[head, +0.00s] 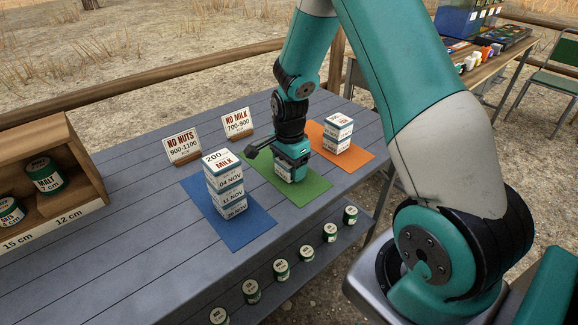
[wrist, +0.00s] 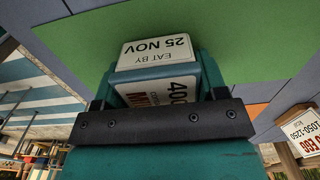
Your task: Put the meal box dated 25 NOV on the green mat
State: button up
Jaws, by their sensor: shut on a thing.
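My gripper (head: 290,160) points down over the green mat (head: 306,195) and is shut on a white and teal meal box (head: 282,173). In the wrist view the box (wrist: 157,50) shows "EAT BY 25 NOV", with part of a "400" label beside it. The green mat (wrist: 250,45) fills the view behind it. The box is at or very close to the mat; I cannot tell whether it touches. The gripper hides much of it in the head view.
A stack of boxes (head: 224,186) with dates including 04 NOV and 11 NOV stands on the blue mat (head: 252,222). Another stack (head: 337,134) stands on the orange mat (head: 355,157). Signs (head: 183,147) stand behind. A wooden shelf (head: 75,200) is at the left.

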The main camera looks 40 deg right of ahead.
aim_at(282, 165)
jog(key=o, duration=1)
jog(key=shift+r, duration=0.45)
notch_tip(282, 165, up, 11)
jog(key=shift+f+p, duration=0.15)
jog(key=shift+p, duration=0.3)
jog(key=s+a+r+n+y, duration=0.1)
jog(key=s+a+r+n, duration=0.4)
jog(key=a+n, duration=0.25)
jog(key=s+a+r+n+y, duration=0.1)
jog(key=s+a+r+n, duration=0.5)
jog(key=a, duration=0.3)
jog(key=s+a+n+y, duration=0.1)
jog(key=s+a+n, duration=0.2)
jog(key=s+n, duration=0.2)
jog(key=s+a+r+n+y, duration=0.1)
jog(key=s+a+n, duration=0.2)
jog(key=s+n, duration=0.3)
jog(key=shift+s+r, duration=0.15)
